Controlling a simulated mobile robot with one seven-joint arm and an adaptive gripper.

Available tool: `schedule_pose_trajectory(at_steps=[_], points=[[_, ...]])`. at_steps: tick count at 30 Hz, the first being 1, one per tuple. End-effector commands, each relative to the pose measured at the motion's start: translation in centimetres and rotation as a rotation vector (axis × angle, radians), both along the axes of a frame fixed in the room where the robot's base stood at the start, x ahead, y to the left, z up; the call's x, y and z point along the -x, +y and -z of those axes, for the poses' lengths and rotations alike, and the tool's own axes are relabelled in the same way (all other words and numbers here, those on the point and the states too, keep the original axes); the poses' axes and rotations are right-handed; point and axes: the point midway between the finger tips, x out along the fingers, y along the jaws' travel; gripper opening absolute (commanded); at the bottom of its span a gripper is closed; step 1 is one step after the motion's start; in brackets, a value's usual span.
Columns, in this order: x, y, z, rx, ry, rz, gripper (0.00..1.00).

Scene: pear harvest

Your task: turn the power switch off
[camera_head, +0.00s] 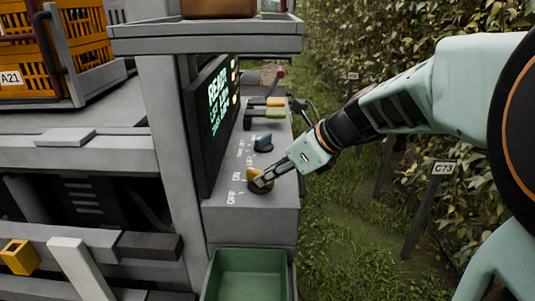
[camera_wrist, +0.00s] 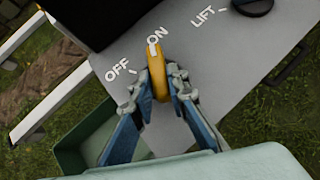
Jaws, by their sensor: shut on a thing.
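The power switch (camera_head: 254,176) is a yellow-orange knob on the sloping grey panel, next to the OFF and ON labels. In the wrist view the knob (camera_wrist: 158,74) is long and narrow, and its white-marked end points at ON. My gripper (camera_head: 262,181) reaches in from the right, low over the panel. In the wrist view my gripper's fingers (camera_wrist: 160,83) are shut on the knob, one on each side. The fingers hide part of its sides.
A dark blue LIFT knob (camera_head: 263,142) sits just behind the switch, with several levers (camera_head: 270,108) further back. A screen (camera_head: 218,110) reading READY stands left of the panel. A green bin (camera_head: 246,258) is below in front. Signpost C73 (camera_head: 442,169) and foliage are right.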

Motion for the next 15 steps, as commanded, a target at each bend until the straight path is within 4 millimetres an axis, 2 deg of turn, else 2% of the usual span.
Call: schedule_pose_trajectory(at_steps=[8,15], points=[[-0.25,-0.09,-0.42,-0.002,0.006,-0.127,0.0],[-0.68,-0.22,-0.67,-0.003,0.007,-0.334,0.0]])
